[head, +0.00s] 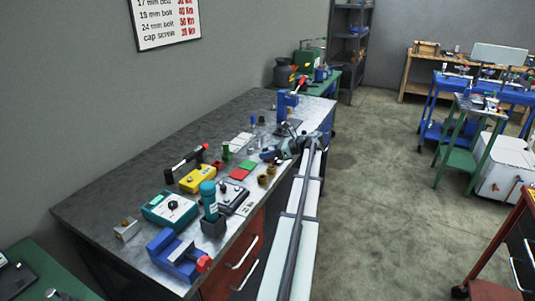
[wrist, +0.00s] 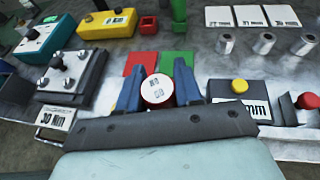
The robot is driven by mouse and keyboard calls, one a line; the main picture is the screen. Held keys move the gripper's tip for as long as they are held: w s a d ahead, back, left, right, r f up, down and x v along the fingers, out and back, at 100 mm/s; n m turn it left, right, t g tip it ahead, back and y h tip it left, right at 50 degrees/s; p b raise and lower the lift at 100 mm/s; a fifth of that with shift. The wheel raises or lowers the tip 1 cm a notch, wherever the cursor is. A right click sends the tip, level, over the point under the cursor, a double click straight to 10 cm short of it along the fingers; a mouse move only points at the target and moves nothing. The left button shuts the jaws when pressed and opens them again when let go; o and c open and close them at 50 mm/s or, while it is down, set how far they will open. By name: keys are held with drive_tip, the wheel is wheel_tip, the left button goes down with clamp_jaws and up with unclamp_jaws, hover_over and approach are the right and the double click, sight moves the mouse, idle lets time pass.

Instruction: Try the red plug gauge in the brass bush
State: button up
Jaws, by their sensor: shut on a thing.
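My gripper (wrist: 159,73) has its two blue fingers shut on the red plug gauge (wrist: 157,90). The gauge's round, marked end faces the wrist camera. In the head view my gripper (head: 287,148) is over the bench's front edge, and the gauge is too small to make out there. Two small brass-coloured cylinders (head: 263,180) stand near the bench's front edge, in front of the green square.
A red square (wrist: 140,63) and a green square (wrist: 177,60) lie flat beyond the fingers. A grey 30 Nm box (wrist: 70,78) stands left. A blue vise (head: 175,254) is at the near end.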

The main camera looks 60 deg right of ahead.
drive_tip(key=shift+f, duration=1.2)
idle(1.1)
drive_tip(key=shift+r, duration=0.2)
idle(0.8)
drive_tip(key=shift+r, duration=2.8)
